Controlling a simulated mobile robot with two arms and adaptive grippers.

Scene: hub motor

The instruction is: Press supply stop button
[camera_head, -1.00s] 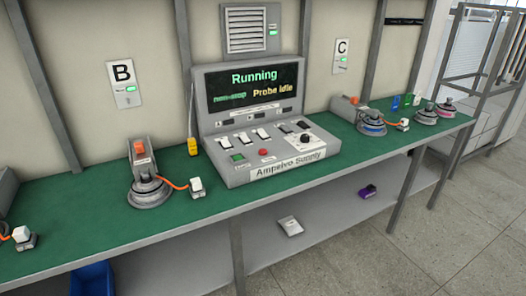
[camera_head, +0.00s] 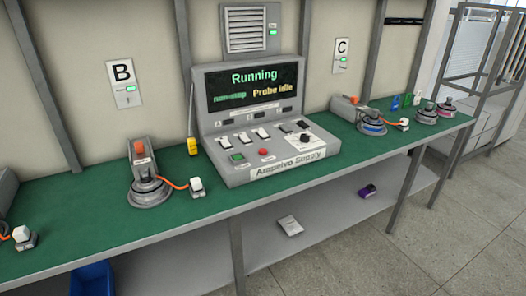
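The supply console (camera_head: 266,128) stands on the green bench, with a sloped front labelled "Ampelvo Supply". Its screen (camera_head: 254,86) reads "Running" and "Probe idle". Small labels under both are too small to read. Several switches (camera_head: 242,137) and a black knob (camera_head: 306,139) sit above and to the right. Neither of my grippers is in view.
A hub motor (camera_head: 149,190) with an orange cable sits left of the console under panel B (camera_head: 124,84). Another motor (camera_head: 372,126) sits right, near panel C (camera_head: 341,56). The green bench top (camera_head: 90,205) is clear before the console's left side. A blue bin (camera_head: 92,279) stands below.

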